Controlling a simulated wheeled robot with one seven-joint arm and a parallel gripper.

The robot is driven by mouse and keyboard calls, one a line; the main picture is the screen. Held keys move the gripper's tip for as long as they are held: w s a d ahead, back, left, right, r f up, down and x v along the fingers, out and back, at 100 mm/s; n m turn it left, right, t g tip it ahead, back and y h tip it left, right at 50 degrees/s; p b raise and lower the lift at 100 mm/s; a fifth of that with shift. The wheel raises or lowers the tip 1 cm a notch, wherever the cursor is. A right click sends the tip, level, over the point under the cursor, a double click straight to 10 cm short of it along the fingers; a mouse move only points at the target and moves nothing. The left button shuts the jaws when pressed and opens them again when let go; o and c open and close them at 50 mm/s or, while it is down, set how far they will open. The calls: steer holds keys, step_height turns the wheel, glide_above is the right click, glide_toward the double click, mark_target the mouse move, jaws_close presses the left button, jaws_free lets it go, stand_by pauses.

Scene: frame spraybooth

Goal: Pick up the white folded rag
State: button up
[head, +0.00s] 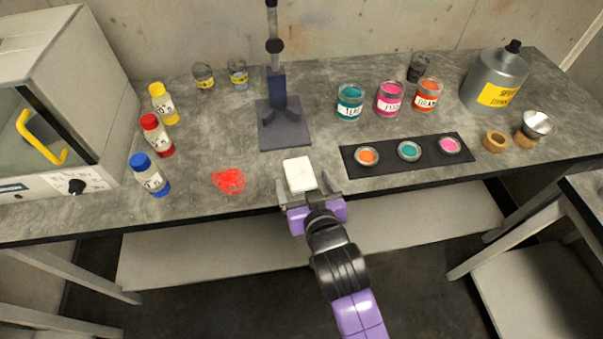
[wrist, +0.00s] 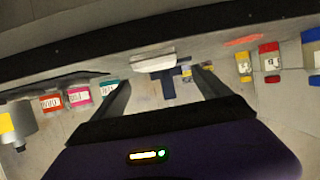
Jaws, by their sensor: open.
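The white folded rag (head: 299,174) lies flat on the grey workbench, near its front edge and in front of the dark stand. In the wrist view the rag (wrist: 154,61) shows as a pale block beyond and between the fingers. My gripper (head: 305,188) is open, with its grey fingers at the near end of the rag, one toward each side. In the wrist view my gripper's fingers (wrist: 160,85) are spread with nothing held between them. I cannot tell whether the fingers touch the rag.
A dark stand (head: 283,125) rises behind the rag. A black strip (head: 388,163) with three small paint cups lies close to the right. A red smear (head: 229,181) is on the bench to the left. Bottles (head: 151,180) stand farther left; paint jars (head: 350,103) stand behind the strip.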

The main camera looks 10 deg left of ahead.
mark_target(300, 174)
steer(key=shift+d+f+x, duration=0.1)
steer(key=shift+f+x, duration=0.05)
steer(key=shift+x, duration=0.95)
steer(key=shift+d+f+x, duration=0.1)
steer(key=shift+f+x, duration=0.1)
steer(key=shift+x, duration=0.95)
steer(key=shift+s, duration=0.1)
steer(key=shift+c, duration=0.2)
steer(key=c, duration=1.4)
steer(key=shift+r, duration=0.1)
